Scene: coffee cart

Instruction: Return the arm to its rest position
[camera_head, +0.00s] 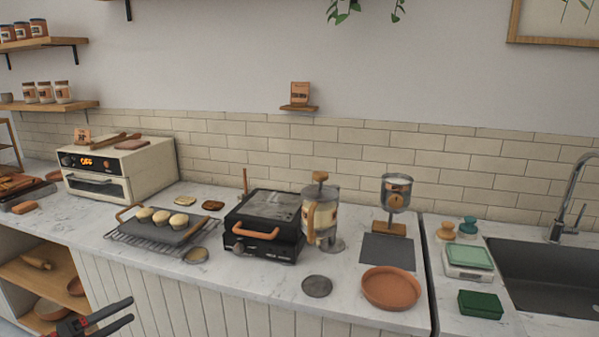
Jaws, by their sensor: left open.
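My left gripper (116,314) is at the lower left of the head view. Its two dark fingers are apart, with nothing between them. It is in front of the counter's panelled front, below the level of the worktop, and appears to touch nothing. Its arm comes in from the bottom left edge, with some red on it. My right gripper is not in the head view.
The marble counter (260,293) holds a toaster oven (150,170), a tray (150,236) of muffins, a black grill (264,245), a French press (322,215), and a terracotta dish (391,288). A sink (550,275) is at the right. Open shelves (45,283) stand behind my gripper.

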